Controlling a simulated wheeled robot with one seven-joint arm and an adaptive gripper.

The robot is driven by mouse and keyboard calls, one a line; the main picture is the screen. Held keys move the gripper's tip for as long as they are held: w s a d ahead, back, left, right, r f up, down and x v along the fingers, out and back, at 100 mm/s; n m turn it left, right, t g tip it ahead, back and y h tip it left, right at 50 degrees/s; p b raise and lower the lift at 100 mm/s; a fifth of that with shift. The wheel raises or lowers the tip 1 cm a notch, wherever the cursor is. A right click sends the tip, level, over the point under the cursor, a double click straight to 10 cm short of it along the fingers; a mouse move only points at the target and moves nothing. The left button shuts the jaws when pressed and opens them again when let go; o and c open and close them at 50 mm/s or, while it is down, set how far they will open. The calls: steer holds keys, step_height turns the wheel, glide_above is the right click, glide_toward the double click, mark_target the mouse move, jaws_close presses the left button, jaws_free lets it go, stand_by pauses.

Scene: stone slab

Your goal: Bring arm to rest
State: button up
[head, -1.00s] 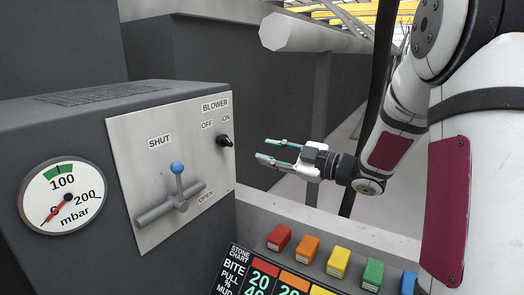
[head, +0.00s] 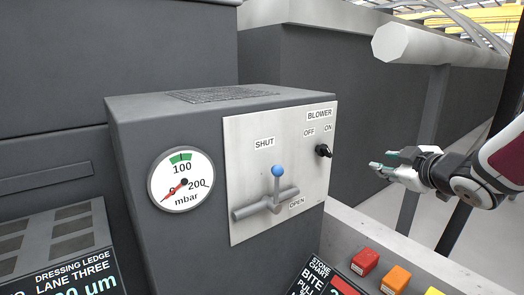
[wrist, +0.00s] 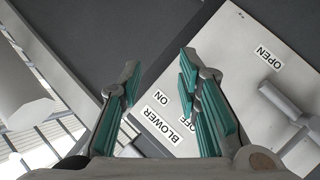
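My gripper (head: 384,165) is in the air to the right of the control box in the head view, apart from its panel. Its two teal-padded fingers stand apart with nothing between them in the wrist view (wrist: 158,85). My forearm runs off the right edge of the head view. The black blower knob (head: 324,151) is on the panel to the left of my gripper. The blue-tipped lever (head: 277,185) is lower left on the same panel, its handle pointing up.
The grey control box (head: 140,130) carries a round gauge (head: 180,180), its red needle near zero. Coloured blocks (head: 365,262) sit on the ledge below my gripper. A pale pipe (head: 430,42) and its post (head: 424,140) are behind it.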

steer(key=s+f+m+g+h, duration=0.2)
steer(key=s+m+g+h, duration=0.45)
steer(key=s, duration=1.15)
steer(key=s+a+f+m+g+y, duration=0.1)
steer(key=s+a+f+g+y, duration=0.2)
steer(key=s, duration=0.5)
steer(key=s+a+m+g+y, duration=0.1)
steer(key=s+a+g, duration=0.1)
steer(key=s+a, duration=0.5)
steer(key=s+a+f+m+g+y, duration=0.1)
steer(key=s+a+f+g+y, duration=0.15)
steer(key=s, duration=0.75)
step_height(320, 180, up, 31)
steer(key=d+t+h+p, duration=0.1)
steer(key=t+p, duration=0.2)
steer(key=p, duration=2.6)
steer(key=shift+w+d+r+t, duration=0.15)
steer(key=shift+w+t, duration=0.15)
steer(key=shift+t, duration=0.1)
